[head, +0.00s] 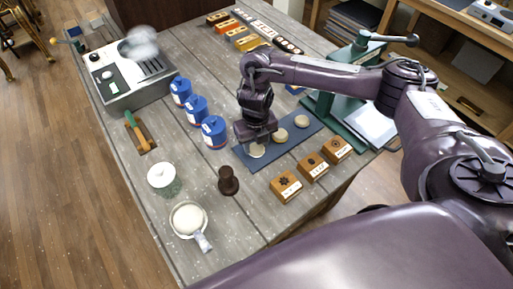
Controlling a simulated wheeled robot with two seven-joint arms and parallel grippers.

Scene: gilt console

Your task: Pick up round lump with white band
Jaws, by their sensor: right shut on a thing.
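My right gripper (256,139) reaches in from the right, pointing down over the near left end of a dark blue-grey mat (262,162). It is shut on a pale round lump (257,151), partly hidden under the fingers. A white band on that lump is too small to make out, and I cannot tell whether it is clear of the mat. Two more round tan lumps, a middle one (280,135) and a far one (301,121), lie on the mat to the right of the gripper. My left gripper is not in view.
Several blue tins (214,132) stand left of the gripper. Wooden blocks (286,186) line the table's near right edge. A dark brown stamp-like piece (229,181), a lidded jar (164,179) and a white bowl (187,219) stand nearer. A green press (343,85) stands behind the mat.

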